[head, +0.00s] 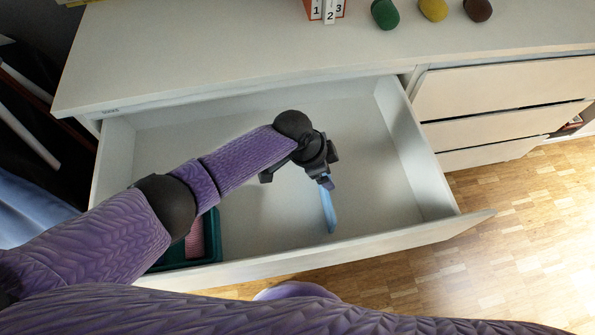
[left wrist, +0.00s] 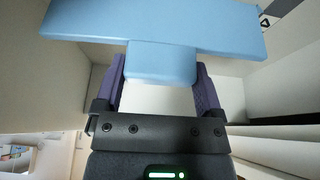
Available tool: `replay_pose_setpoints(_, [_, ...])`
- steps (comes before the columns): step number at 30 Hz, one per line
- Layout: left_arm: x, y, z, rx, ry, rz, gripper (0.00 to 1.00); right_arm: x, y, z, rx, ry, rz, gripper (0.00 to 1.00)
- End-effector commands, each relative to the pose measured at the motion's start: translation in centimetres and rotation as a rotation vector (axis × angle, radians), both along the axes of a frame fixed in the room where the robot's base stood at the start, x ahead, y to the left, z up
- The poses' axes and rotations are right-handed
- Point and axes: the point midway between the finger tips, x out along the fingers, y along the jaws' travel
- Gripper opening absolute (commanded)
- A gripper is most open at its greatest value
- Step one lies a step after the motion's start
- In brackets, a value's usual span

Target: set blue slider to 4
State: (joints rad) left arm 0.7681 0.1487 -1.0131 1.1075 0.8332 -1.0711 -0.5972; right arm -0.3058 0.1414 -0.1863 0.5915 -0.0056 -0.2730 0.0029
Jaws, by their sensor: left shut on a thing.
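My left gripper (head: 326,182) reaches down into the open drawer and is shut on the stem of a light blue T-shaped piece (head: 329,212). In the left wrist view the stem of the blue piece (left wrist: 160,60) sits between the two purple fingers, with its wide bar across the top. I take this piece for the blue slider. I see no scale along it, and cannot tell whether it touches the drawer floor or front. My right gripper is not in view.
The open drawer (head: 410,180) holds a teal tray (head: 215,240) with a pink item (head: 195,238) at front left. A red-and-white block numbered 1, 2, 3 (head: 328,10) and green (head: 385,14), yellow (head: 433,9) and brown (head: 478,9) lumps stand on the cabinet top.

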Motion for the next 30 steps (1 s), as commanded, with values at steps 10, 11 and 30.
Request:
replay_pose_setpoints(10, [0.6, -2.3, 0.0, -0.002, 0.0, 0.0, 0.0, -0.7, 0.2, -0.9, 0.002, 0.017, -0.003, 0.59])
replay_pose_setpoints(11, [0.6, -2.3, 0.0, -0.002, 0.0, 0.0, 0.0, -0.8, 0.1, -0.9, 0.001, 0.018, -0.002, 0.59])
replay_pose_setpoints(30, [0.6, -1.8, 1.9, -0.001, -0.004, -0.001, 1.0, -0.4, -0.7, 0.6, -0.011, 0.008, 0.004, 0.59])
